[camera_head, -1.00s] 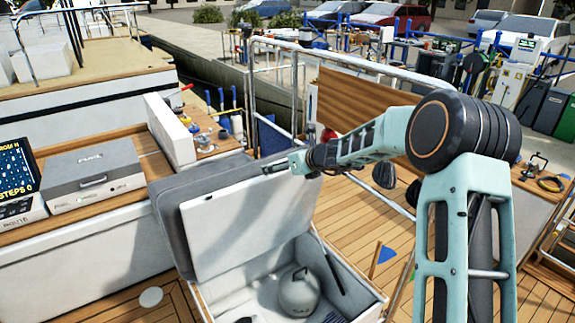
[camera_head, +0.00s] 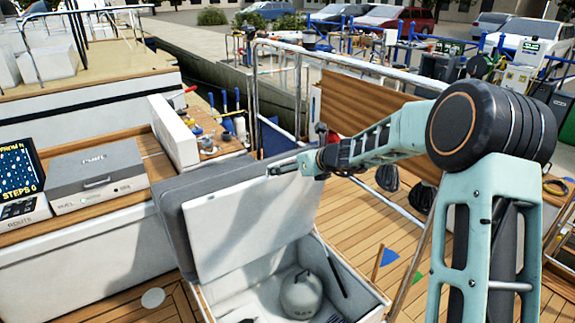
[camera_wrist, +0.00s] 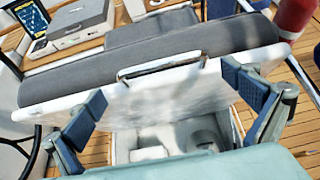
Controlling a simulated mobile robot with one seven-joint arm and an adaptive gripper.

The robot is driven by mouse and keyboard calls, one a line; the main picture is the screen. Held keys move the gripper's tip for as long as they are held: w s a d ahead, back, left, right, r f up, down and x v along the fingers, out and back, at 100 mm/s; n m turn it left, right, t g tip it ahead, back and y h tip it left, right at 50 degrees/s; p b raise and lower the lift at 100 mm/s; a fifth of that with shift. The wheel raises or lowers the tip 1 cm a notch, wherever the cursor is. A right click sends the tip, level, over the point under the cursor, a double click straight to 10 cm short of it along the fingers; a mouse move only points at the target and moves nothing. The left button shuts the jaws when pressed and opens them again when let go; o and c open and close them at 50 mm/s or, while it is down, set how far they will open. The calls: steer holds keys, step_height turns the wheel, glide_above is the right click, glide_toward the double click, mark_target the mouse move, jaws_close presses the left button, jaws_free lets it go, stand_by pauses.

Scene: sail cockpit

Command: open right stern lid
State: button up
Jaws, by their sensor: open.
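The stern lid (camera_head: 250,220), white underneath with a grey cushion (camera_head: 190,180) on its outer side, stands raised and tilted back over its open locker (camera_head: 350,285). The wrist view shows the lid's edge (camera_wrist: 200,85) crossing the picture, with a metal handle (camera_wrist: 162,70) on it. My gripper (camera_head: 283,168) is at the lid's upper right edge in the head view. In the wrist view my gripper (camera_wrist: 165,88) has its blue-padded fingers spread wide, one on each side of the handle. I cannot tell whether they touch the lid.
A round grey container (camera_head: 300,295) sits inside the locker. A grey case (camera_head: 95,175) and a screen (camera_head: 18,170) stand on the bench at left. A metal rail (camera_head: 350,65) runs behind my arm. Wooden deck (camera_head: 355,215) is open right of the locker.

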steer(key=v, duration=0.9)
steer(key=shift+a, duration=0.15)
